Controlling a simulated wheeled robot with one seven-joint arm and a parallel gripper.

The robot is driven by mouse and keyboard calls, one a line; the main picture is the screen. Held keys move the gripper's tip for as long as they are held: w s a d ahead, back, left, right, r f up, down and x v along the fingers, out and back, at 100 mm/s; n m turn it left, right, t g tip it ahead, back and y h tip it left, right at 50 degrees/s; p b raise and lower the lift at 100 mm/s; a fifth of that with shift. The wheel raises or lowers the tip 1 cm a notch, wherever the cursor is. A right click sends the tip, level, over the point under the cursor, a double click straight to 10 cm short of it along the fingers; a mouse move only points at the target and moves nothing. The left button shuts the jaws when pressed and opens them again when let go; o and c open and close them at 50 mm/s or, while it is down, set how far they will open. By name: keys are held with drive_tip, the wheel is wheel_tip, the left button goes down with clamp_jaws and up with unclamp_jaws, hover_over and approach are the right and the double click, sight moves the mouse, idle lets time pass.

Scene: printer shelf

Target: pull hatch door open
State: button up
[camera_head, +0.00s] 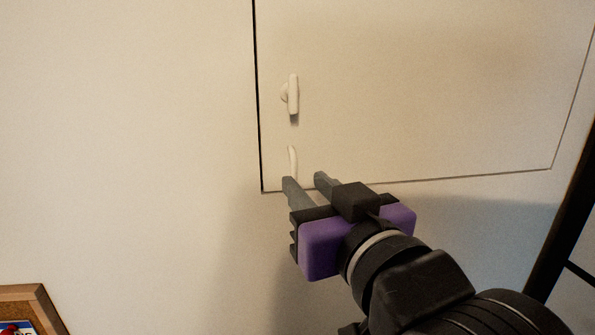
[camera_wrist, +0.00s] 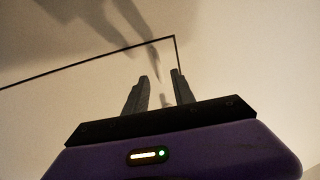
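The hatch door (camera_head: 430,90) is a cream panel set in a cream wall, outlined by a thin dark seam. It looks shut, with a darker seam on its left edge. A white latch knob (camera_head: 292,95) stands upright near its left edge. Below it is a slim white curved handle (camera_head: 292,158), its lower end partly hidden by my gripper. My gripper (camera_head: 306,181) is open at the door's lower left corner, just below the handle. The wrist view shows the two fingers (camera_wrist: 160,88) apart, with a small pale piece between them; I cannot tell whether they touch the handle.
A wood-framed board (camera_head: 32,300) is at the lower left. A black frame post (camera_head: 565,225) stands at the right edge. The wall left of the door is bare. My arm's shadow falls on the wall and door.

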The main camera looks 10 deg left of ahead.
sight(295, 172)
drive_tip(key=shift+p+x, duration=0.35)
drive_tip(key=shift+x, duration=1.9)
clamp_jaws()
